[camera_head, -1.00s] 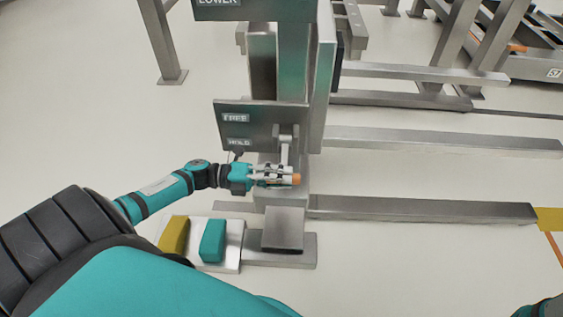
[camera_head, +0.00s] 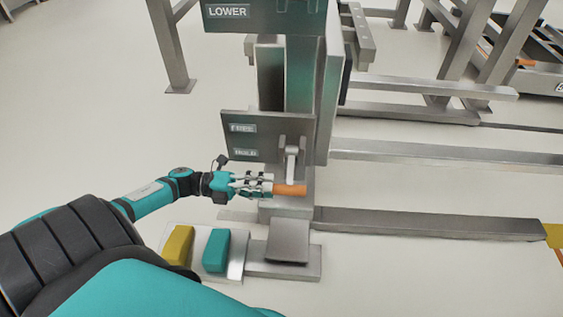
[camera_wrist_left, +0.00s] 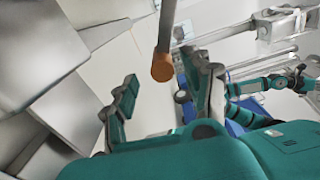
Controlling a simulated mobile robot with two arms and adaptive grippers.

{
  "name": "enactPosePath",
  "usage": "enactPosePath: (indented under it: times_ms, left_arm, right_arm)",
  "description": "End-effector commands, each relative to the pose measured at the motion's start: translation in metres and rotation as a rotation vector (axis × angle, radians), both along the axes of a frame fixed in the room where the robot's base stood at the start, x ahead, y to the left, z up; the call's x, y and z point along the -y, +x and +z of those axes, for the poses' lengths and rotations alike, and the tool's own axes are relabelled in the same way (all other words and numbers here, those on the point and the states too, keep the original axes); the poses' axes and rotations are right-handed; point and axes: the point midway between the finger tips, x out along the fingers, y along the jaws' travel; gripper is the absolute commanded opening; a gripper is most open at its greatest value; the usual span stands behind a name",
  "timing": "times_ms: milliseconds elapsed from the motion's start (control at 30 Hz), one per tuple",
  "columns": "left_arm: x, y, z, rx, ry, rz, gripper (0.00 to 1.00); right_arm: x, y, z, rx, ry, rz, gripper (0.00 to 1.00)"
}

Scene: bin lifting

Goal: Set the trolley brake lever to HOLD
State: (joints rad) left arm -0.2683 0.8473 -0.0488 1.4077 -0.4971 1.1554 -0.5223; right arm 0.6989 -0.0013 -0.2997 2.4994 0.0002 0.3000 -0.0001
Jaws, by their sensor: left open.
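The brake lever has a grey arm (camera_head: 291,165) that hangs down from its pivot on the grey label plate (camera_head: 240,140). Its orange grip (camera_head: 290,190) sticks out sideways at the bottom, below the level of the HOLD label (camera_head: 245,153). The FREE label (camera_head: 243,128) is above HOLD. My left gripper (camera_head: 268,184) is open, at the left end of the orange grip. In the left wrist view the round orange grip end (camera_wrist_left: 162,68) lies between the spread fingers, near their tips, with no clear contact.
A pedal box with a yellow pedal (camera_head: 179,246) and a teal pedal (camera_head: 216,250) stands on the floor below my left arm. Metal rails (camera_head: 430,222) run to the right.

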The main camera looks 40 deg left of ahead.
Motion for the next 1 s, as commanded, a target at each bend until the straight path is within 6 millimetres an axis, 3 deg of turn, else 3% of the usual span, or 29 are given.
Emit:
enactPosePath:
  times_ms: [100, 333, 1000]
  left_arm:
    - [-0.022, -0.013, -0.001, -0.004, 0.002, 0.002, 0.50]
    - [-0.048, -0.029, -0.001, -0.002, 0.001, 0.003, 0.50]
    - [-0.052, -0.032, 0.000, 0.000, 0.001, 0.001, 0.50]
  right_arm:
    - [0.000, 0.000, 0.000, 0.001, -0.001, 0.000, 0.51]
    - [0.000, -0.001, 0.000, 0.002, -0.002, 0.000, 0.51]
    - [0.000, -0.001, 0.000, 0.002, -0.001, 0.000, 0.51]
